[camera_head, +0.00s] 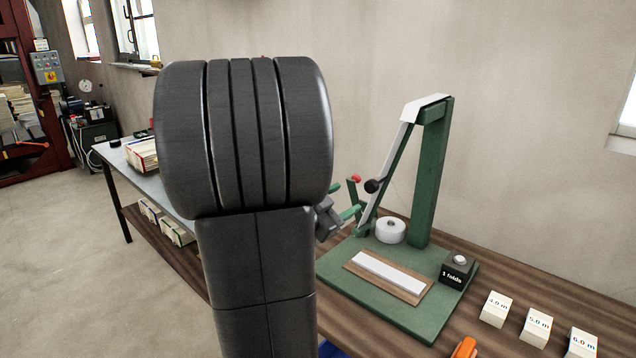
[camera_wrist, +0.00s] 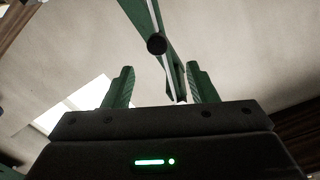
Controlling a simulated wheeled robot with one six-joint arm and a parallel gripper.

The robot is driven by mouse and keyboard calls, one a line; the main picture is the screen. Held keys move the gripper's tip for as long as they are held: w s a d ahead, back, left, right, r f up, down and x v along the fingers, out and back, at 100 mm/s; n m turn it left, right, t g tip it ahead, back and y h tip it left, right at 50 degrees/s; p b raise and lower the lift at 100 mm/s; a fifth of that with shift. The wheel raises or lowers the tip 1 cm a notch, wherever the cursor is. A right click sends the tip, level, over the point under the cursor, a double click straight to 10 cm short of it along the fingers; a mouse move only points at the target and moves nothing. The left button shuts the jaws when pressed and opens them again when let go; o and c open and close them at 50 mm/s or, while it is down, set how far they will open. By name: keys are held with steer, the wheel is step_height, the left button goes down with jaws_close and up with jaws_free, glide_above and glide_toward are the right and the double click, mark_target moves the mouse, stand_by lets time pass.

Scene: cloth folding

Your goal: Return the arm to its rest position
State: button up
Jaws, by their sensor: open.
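My gripper (camera_head: 350,203) shows in the head view just right of my large dark arm link, with green fingertips near the lever of the green stand. In the wrist view my gripper (camera_wrist: 160,88) has its two green fingers apart with nothing held between them. The stand's lever arm with its black knob (camera_wrist: 156,44) shows beyond the fingers. The knob (camera_head: 372,186) is also in the head view, to the right of the fingertips. I cannot tell the exact distance between fingers and lever. Most of my forearm and wrist is hidden behind the arm link.
The green stand (camera_head: 437,170) rises from a green base on the wooden table (camera_head: 590,295). A white roll (camera_head: 390,230), a board with a white strip (camera_head: 388,275) and a black button box (camera_head: 457,268) sit on the base. Small labelled blocks (camera_head: 537,327) stand at right.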

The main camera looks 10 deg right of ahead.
mark_target(376, 183)
steer(key=p+x, duration=0.1)
steer(key=x, duration=1.2)
steer(key=shift+w+d, duration=0.1)
steer(key=shift+d, duration=0.2)
